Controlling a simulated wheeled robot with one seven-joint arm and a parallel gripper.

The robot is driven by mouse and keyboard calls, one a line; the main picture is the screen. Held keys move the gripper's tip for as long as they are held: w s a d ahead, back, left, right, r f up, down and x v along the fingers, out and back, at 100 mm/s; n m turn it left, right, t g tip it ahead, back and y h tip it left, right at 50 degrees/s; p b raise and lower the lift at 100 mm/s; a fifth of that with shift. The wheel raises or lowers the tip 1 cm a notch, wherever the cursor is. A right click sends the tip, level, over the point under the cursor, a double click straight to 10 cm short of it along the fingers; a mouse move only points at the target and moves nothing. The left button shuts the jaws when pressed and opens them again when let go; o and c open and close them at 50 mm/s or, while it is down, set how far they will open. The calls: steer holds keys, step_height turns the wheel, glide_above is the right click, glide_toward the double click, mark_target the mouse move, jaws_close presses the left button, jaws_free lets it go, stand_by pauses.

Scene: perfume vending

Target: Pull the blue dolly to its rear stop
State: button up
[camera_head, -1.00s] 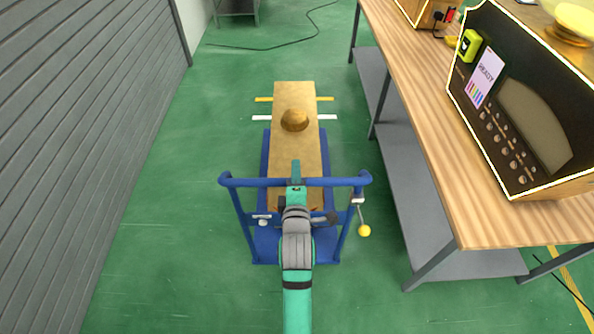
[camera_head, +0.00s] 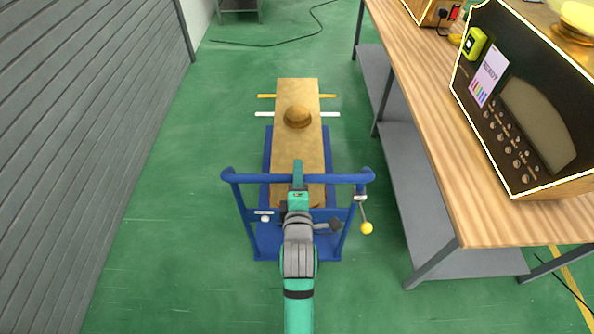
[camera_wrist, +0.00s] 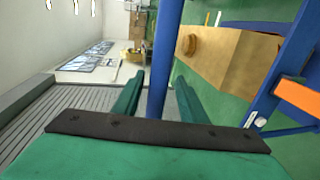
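The blue dolly (camera_head: 267,155) stands on the green floor in the middle of the head view. Its blue push handle (camera_head: 240,178) crosses at the near end and also shows as an upright bar in the wrist view (camera_wrist: 166,50). My gripper (camera_head: 297,172) reaches over the middle of the handle. In the wrist view its two green fingers (camera_wrist: 157,98) stand on either side of the bar, with narrow gaps visible; it looks open around it. A lever with a yellow knob (camera_head: 366,228) hangs at the handle's right.
A long tan box (camera_head: 296,150) with a round brown knob (camera_head: 298,117) lies on the dolly. Yellow (camera_head: 328,96) and white (camera_head: 330,114) floor marks flank its far end. A wooden workbench (camera_head: 440,170) stands right, a grey slatted wall (camera_head: 80,150) left. Floor between is clear.

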steer(key=s+r, duration=0.1)
steer(key=s, duration=0.7)
steer(key=shift+r, duration=0.3)
steer(key=shift+a, duration=0.15)
steer(key=shift+s, duration=0.1)
steer(key=s+f+m, duration=0.5)
steer(key=s, duration=0.2)
steer(key=s+f+m, duration=0.4)
steer(key=s, duration=0.4)
steer(key=s+m, duration=0.9)
steer(key=s, duration=0.6)
steer(key=shift+s, duration=0.2)
